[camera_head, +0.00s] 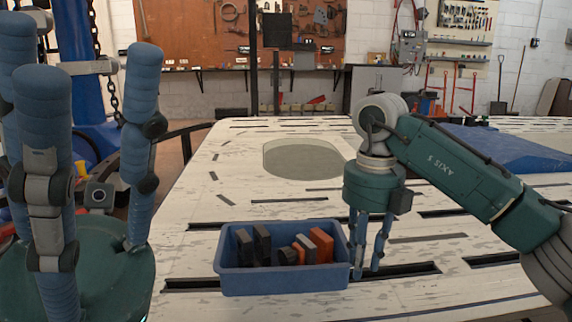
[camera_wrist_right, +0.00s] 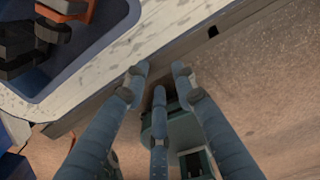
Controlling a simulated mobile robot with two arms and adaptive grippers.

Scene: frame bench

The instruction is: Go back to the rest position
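My left gripper (camera_head: 85,55) is large and close at the left edge of the head view. Its blue fingers point up and stand wide apart, with nothing between them. My right gripper (camera_head: 366,274) points down just right of the blue bin (camera_head: 285,281), over the white bench top. In the right wrist view the three fingertips of this gripper (camera_wrist_right: 160,76) are apart, with nothing held between them. The bin holds several black and orange blocks (camera_head: 321,243); part of it shows in the right wrist view (camera_wrist_right: 88,58).
The pale bench (camera_head: 240,180) has dark slots and a grey-green oval patch (camera_head: 303,158). A blue sloped piece (camera_head: 510,150) lies at the back right. The bench top behind the bin is mostly clear. The bench edge (camera_wrist_right: 215,30) and brown floor show in the right wrist view.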

